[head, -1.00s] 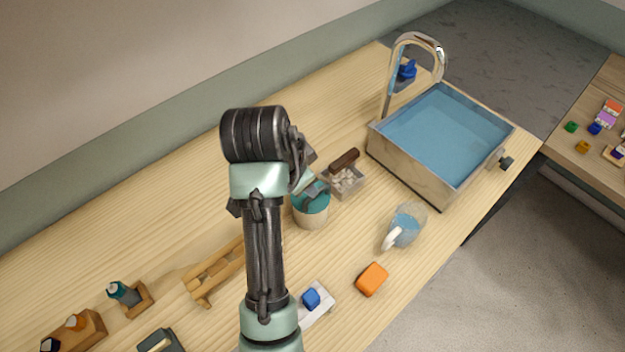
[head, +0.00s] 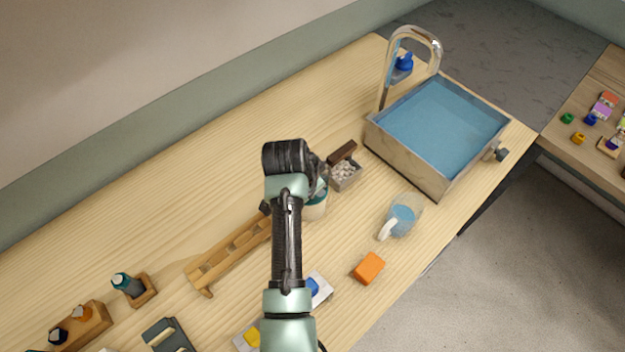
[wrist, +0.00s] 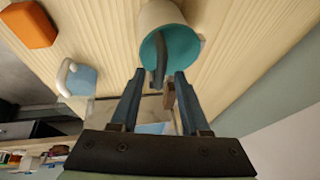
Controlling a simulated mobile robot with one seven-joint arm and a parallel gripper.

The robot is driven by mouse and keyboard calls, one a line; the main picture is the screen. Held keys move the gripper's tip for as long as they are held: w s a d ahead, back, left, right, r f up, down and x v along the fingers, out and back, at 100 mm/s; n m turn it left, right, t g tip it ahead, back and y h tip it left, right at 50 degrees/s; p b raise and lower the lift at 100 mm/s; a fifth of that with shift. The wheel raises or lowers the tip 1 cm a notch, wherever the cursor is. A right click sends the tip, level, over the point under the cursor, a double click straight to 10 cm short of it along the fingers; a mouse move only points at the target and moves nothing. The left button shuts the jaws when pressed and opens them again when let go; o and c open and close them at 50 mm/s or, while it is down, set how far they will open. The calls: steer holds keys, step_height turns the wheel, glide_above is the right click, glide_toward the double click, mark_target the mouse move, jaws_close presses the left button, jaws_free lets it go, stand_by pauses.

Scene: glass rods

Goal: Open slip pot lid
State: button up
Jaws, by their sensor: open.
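The slip pot (head: 316,210) is a cream pot, mostly hidden behind my arm in the head view. In the wrist view the pot (wrist: 158,14) is at the top, with its teal lid (wrist: 178,48) facing the camera. A grey lid handle (wrist: 158,62) stands out from the lid. My gripper (wrist: 157,76) is open, with one finger to each side of the handle's line. The handle's end shows between the fingertips; I see no grip on it. The lid appears seated on the pot. The head view hides my fingers behind the arm.
A small box of pale pieces (head: 345,175) with a brown block (head: 342,152) sits close beyond the pot. A wooden rack (head: 230,252) is left. A water basin (head: 405,165) stands behind.

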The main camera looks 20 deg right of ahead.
jaws_close()
stand_by(1.4)
